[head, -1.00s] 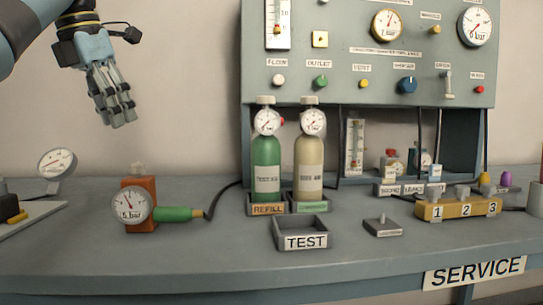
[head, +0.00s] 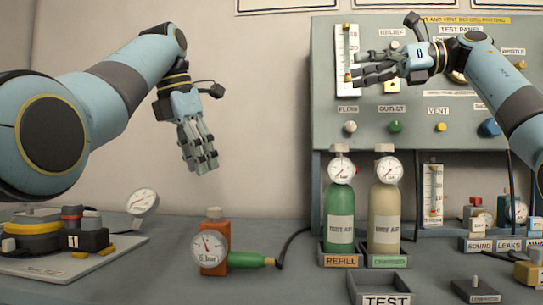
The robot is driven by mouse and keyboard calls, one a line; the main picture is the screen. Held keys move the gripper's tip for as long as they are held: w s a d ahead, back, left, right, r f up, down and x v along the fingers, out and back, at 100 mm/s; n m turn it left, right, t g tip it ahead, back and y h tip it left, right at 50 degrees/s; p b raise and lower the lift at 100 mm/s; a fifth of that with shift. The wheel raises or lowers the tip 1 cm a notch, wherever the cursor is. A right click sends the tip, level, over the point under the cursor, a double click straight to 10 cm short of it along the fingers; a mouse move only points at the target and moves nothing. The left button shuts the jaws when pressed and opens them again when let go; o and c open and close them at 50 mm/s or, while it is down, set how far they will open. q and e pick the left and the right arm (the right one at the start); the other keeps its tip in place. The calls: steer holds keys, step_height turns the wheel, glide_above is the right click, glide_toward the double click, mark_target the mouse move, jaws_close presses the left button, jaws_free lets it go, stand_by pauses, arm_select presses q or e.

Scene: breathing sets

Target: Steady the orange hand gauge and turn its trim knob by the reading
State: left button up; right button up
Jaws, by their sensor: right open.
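The orange hand gauge (head: 221,234) stands upright on the grey bench, left of the bottles. It has a round white dial (head: 209,248) on its front, a grey trim knob (head: 213,212) on top and a green handle (head: 246,259) to the right. The dial reading is too small to tell exactly. My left gripper (head: 203,164) hangs fingers down above the gauge, clear of it, with nothing visible in it; its fingers look close together. My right gripper (head: 378,66) is open and empty, fingers pointing left, in front of the test panel.
A green bottle (head: 340,215) and a tan bottle (head: 384,217) stand right of the gauge. A dark hose (head: 284,243) runs from the handle. A TEST tray (head: 380,281) is at the front. A fixture board (head: 120,252) and another dial (head: 141,201) are at left.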

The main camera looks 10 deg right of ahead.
steer(key=w+a+f+n+g, duration=0.2)
steer(key=w+a+f, duration=0.1)
steer(key=a+f, duration=1.3)
step_height(320, 180, down, 4)
steer(key=a+h, duration=0.1)
steer(key=a, duration=0.1)
steer(key=h, duration=0.1)
glide_toward(227, 241)
steer(key=shift+w+a+r+g, duration=0.1)
steer(key=shift+w+a+g, duration=0.1)
steer(key=shift+a, duration=0.3)
steer(key=shift+w+a+r+g, duration=0.1)
steer(key=shift+w+a+g, duration=0.1)
steer(key=shift+a, duration=0.3)
steer(key=shift+a+f, duration=0.2)
steer(key=shift+f, duration=0.2)
steer(key=x, duration=1)
steer(key=shift+w+a+f, duration=0.1)
steer(key=shift+a+f, duration=0.05)
steer(key=shift+f, duration=0.1)
